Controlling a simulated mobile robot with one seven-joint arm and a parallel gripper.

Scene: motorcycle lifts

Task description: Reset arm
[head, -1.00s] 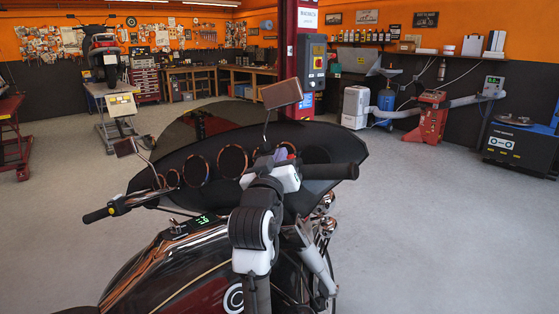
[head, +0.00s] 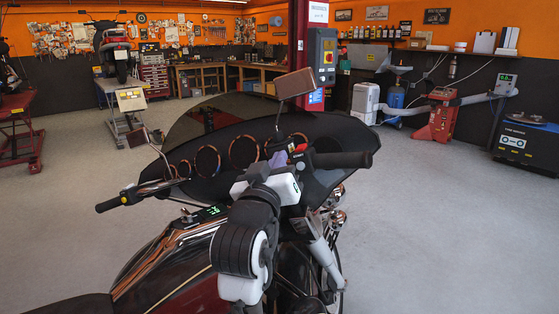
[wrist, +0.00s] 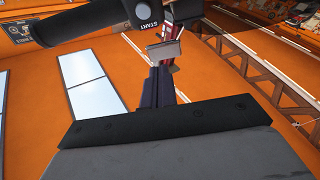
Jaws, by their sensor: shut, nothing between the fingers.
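My gripper (head: 278,158) is shut and empty, just left of the motorcycle's right handlebar grip (head: 342,160) in the head view. Its narrow dark fingers also show in the wrist view (wrist: 160,85), pointing up past the black and grey hand body. My white and black arm reaches up over the motorcycle tank (head: 180,262). In the wrist view the black handlebar grip (wrist: 82,20) and a START button housing (wrist: 143,14) are close, at the top left. I cannot tell whether the fingers touch the bar.
The fairing with round gauges (head: 243,151) and a mirror (head: 287,83) stand close ahead of the hand. A red lift column (head: 308,40) is behind. A red machine (head: 440,117) and a blue-black cabinet (head: 525,145) stand right. Floor (head: 440,240) at right is clear.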

